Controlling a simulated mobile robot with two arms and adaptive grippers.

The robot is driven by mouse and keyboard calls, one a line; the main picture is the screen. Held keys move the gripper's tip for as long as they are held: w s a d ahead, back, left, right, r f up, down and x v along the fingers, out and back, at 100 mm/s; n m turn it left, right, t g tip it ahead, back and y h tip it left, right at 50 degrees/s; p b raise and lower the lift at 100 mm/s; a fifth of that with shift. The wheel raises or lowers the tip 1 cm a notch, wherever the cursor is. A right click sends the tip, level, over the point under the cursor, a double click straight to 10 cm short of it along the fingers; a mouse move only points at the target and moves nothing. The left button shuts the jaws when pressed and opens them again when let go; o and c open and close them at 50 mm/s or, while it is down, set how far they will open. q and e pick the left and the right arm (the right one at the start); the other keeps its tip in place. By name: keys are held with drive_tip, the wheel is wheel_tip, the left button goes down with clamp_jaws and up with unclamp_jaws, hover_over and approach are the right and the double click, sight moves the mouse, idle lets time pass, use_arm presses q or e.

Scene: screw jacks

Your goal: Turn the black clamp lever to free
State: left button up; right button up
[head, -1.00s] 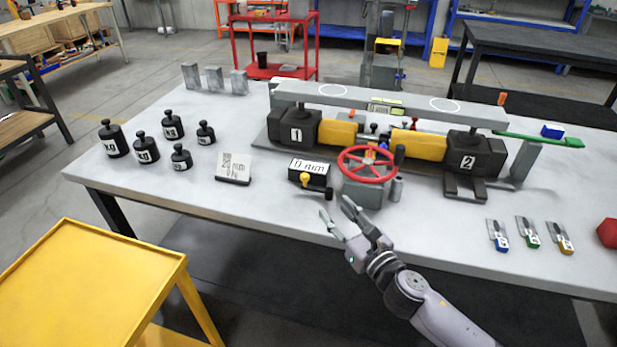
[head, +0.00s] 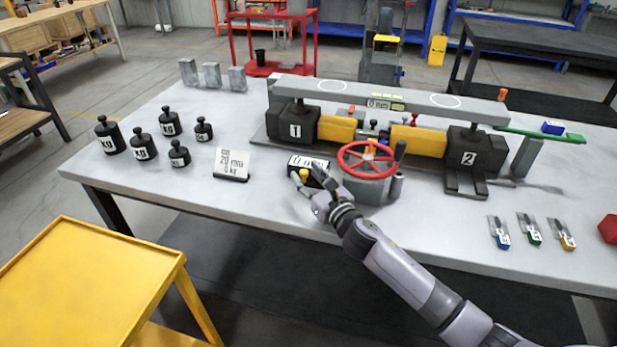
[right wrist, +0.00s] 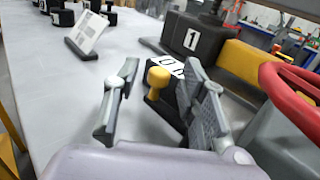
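The black display box (head: 309,161), with a white "0 mm" face, stands on the table left of the red handwheel (head: 367,160). A yellow knob (head: 304,175) sits at its front and also shows in the right wrist view (right wrist: 158,77). I cannot clearly pick out the black clamp lever; the right gripper covers the area in front of the box. My right gripper (head: 305,171) is open at the box's front. In the right wrist view, its spread fingers (right wrist: 160,82) stand either side of the yellow knob, with no visible contact. My left gripper is not in view.
Jack blocks 1 (head: 293,128) and 2 (head: 472,156) carry a long grey beam (head: 390,92) behind the box. A sign card (head: 231,164) and several black weights (head: 143,147) stand left. The table front (head: 240,197) left of my gripper is clear.

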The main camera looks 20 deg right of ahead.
clamp_jaws()
idle(0.3)
idle(0.5)
